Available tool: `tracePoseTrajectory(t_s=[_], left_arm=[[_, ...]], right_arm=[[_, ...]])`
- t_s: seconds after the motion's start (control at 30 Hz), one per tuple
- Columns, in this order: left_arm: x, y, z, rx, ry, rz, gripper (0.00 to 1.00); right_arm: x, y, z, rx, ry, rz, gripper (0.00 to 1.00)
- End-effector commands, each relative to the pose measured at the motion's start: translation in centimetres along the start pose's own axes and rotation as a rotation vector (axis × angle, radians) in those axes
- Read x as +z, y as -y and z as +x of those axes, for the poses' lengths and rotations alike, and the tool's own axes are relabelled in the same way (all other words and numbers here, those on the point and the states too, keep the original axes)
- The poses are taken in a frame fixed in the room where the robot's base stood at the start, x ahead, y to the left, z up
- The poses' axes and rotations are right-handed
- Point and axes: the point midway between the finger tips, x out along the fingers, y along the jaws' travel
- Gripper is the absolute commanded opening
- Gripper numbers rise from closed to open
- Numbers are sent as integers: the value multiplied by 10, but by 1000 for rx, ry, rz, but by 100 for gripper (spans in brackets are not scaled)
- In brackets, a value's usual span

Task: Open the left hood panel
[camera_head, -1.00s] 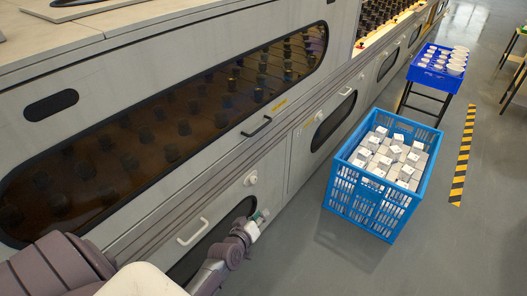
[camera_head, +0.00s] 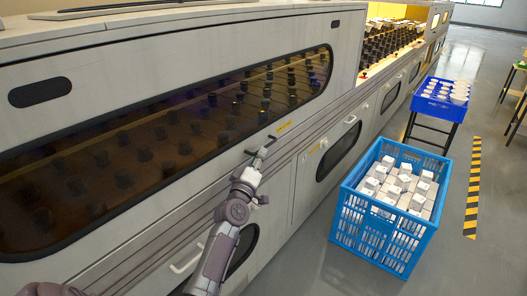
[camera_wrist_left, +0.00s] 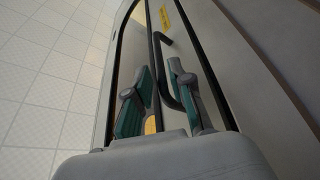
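The left hood panel (camera_head: 150,140) is a long dark tinted window in the grey machine front. It appears closed, with dark round sockets behind it. Its black bar handle (camera_head: 250,152) sits at the lower edge, near a yellow label. My left gripper (camera_head: 265,148) is at this handle and covers part of it. In the left wrist view, the two fingers (camera_wrist_left: 158,80) stand apart with the black handle (camera_wrist_left: 158,60) passing between them. A gap shows between the fingers, and I see no firm grip. My right gripper is not in view.
A blue crate (camera_head: 345,235) of white boxes stands on the floor at right. Behind it, a blue tray (camera_head: 424,104) with white round items rests on a dark stand. A lower drawer with a pale handle (camera_head: 187,262) is below the panel. A yellow-black floor strip (camera_head: 472,190) lies farther right.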

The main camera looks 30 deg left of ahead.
Motion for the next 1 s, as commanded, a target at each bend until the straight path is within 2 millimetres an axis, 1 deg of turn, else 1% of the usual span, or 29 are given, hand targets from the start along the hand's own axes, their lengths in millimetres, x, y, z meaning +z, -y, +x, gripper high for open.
tracePoseTrajectory(t_s=[0.03,0.1,0.23,0.4,0.6,0.63,0.73,0.77,1.0], left_arm=[[0,0,10,1,-1,0,22],[1,1,20,1,0,1,22],[1,1,32,0,1,2,22],[0,0,39,-1,1,2,22],[1,0,39,-1,1,2,22],[1,0,39,-1,1,2,20],[1,0,38,-1,2,2,3],[1,0,38,-1,1,2,0],[1,0,38,-1,2,2,0]], right_arm=[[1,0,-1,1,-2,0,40],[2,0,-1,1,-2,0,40],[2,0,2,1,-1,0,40],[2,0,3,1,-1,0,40],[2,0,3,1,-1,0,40],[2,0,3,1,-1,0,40],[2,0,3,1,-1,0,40],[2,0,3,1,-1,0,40],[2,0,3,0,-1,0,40]])
